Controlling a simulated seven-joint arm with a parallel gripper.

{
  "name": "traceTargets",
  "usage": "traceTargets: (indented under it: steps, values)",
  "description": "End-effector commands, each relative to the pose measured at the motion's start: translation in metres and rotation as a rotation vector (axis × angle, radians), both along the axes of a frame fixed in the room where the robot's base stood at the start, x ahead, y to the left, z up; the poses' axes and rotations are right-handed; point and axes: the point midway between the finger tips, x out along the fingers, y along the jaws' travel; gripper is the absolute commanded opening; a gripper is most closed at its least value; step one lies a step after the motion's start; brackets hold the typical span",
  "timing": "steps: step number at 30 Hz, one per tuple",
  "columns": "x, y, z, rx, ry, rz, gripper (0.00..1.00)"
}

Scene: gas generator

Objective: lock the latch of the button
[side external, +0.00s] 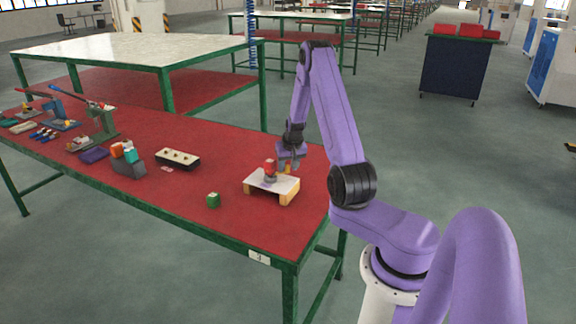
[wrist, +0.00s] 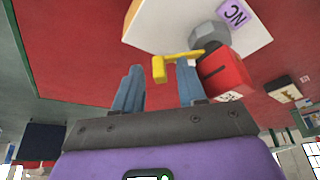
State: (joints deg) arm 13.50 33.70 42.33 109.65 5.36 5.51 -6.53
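The red button (side external: 269,166) stands on a grey base on the small white-topped stand (side external: 258,184). In the wrist view the red button (wrist: 224,74) is right of my fingers, with the white top (wrist: 170,22) beyond. The yellow latch (wrist: 179,60) sticks out from beside the button, its bent end between my fingertips. My gripper (wrist: 160,68) is open, with a wide gap between the fingers. The right finger is close to the latch; I cannot tell if they touch. In the side view my gripper (side external: 290,157) is just behind and right of the button.
A box with several knobs (side external: 178,159), a grey holder with coloured blocks (side external: 128,165) and lever tools (side external: 100,125) are farther left. The tabletop around the stand is clear.

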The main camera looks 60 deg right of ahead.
Motion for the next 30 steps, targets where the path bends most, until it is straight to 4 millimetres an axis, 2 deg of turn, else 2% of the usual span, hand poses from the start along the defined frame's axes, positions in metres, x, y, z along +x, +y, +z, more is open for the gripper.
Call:
traceTargets:
  steps: [6,11,30]
  values:
    - [0.0,0.0,0.002,0.0,0.0,0.001,0.4]
    - [-0.004,0.003,0.014,-0.001,-0.001,0.0,0.4]
    - [-0.032,0.033,0.111,-0.003,-0.003,0.001,0.4]
